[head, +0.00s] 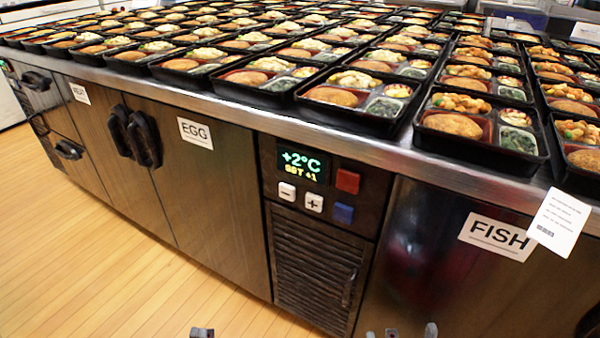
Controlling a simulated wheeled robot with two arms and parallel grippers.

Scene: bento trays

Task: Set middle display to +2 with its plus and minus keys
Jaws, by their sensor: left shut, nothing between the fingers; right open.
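The middle display (303,164) is a dark panel in the counter front. It shows +2°C in large green characters and SET +1 in smaller yellow characters below. The white minus key (287,191) is under its left part, and the white plus key (314,201) is to the right of that. My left gripper (202,332) shows only its tip at the bottom edge, shut and empty, below and left of the keys. My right gripper (411,332) is open at the bottom edge, below and right of the keys. Neither touches a key.
A red button (347,180) and a blue button (343,213) sit right of the keys. A vent grille (312,262) is below. Black door handles (144,138) stick out at left. Bento trays (482,146) crowd the counter top. The wooden floor (110,270) is clear.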

